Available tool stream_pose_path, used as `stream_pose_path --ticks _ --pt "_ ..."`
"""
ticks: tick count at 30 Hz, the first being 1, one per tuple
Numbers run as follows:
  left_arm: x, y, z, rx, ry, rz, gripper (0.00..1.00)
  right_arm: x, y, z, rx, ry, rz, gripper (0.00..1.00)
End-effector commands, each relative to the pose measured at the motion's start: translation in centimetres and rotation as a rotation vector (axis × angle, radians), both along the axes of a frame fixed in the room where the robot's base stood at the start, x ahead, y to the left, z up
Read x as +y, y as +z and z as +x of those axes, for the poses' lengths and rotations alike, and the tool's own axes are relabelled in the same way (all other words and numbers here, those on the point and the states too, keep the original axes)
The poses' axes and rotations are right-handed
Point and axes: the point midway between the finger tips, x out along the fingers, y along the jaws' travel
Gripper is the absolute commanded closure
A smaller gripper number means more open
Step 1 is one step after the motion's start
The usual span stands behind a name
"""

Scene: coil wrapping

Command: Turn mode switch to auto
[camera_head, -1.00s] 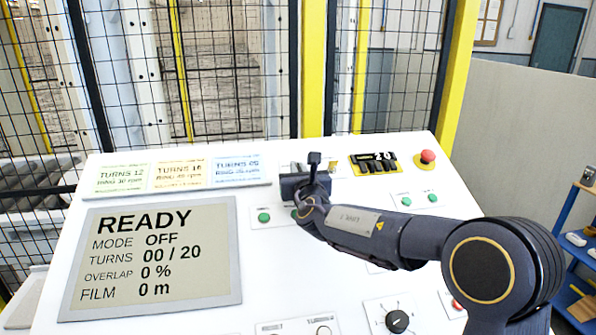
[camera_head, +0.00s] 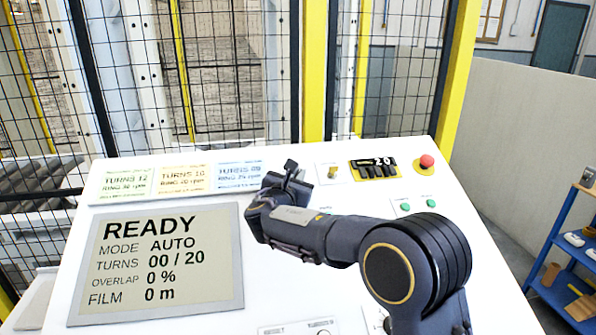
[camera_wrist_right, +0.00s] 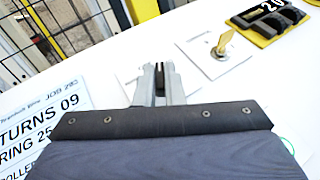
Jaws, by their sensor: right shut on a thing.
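My right gripper (camera_head: 288,185) is over the upper middle of the white sloping panel, beside the job cards. In the right wrist view its two grey fingers (camera_wrist_right: 160,84) are shut on a small dark knob, the mode switch (camera_wrist_right: 159,76), which stands on a white plate. The gripper hides the switch in the head view. The display (camera_head: 160,260) reads READY, MODE AUTO, TURNS 00 / 20, OVERLAP 0 %, FILM 0 m. My left gripper is not in view.
A yellow key switch (camera_wrist_right: 224,46) is just right of the gripper. Beyond it are a black thumbwheel counter (camera_head: 374,168) showing 20 and a red emergency button (camera_head: 426,161). Green buttons (camera_head: 431,203) lie below. A mesh fence (camera_head: 220,70) stands behind the panel.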

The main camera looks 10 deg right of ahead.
Motion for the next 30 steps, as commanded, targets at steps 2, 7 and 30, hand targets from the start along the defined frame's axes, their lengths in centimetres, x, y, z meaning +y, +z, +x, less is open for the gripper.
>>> stream_pose_path --ticks 2,7,30 --pt "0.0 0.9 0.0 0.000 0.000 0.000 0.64 0.4 -0.3 0.1 0.012 -0.047 0.022 1.00" --pt "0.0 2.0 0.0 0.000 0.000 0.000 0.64 0.4 -0.3 0.2 0.012 -0.145 0.066 1.00" --pt "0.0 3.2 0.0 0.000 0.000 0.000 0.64 0.5 -0.7 0.2 0.014 -0.257 0.122 1.00"
